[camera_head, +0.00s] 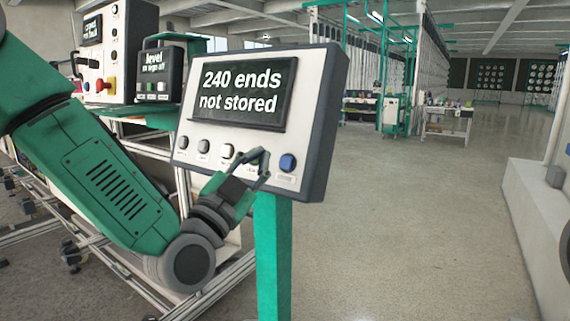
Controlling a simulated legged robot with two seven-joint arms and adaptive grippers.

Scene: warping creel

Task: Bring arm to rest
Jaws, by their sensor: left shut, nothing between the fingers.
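My left arm comes in from the left, green with grey joints, bent upward at the wrist. My left gripper (257,163) is shut and empty in front of the lower part of a panel (325,120). Whether its fingertips touch the panel face I cannot tell. The panel is white with a dark edge and stands on a green post. Its screen (243,93) reads "240 ends not stored". Below the screen is a row of several buttons, with a blue button (287,162) at the right end, just right of the gripper. My right gripper is not in view.
A smaller box (158,72) reading "level" and a white control box (104,55) with coloured knobs stand behind my arm. Metal rails run below. Open floor (430,220) lies to the right, bounded by a low white ledge (530,215). A cart (447,122) stands far back.

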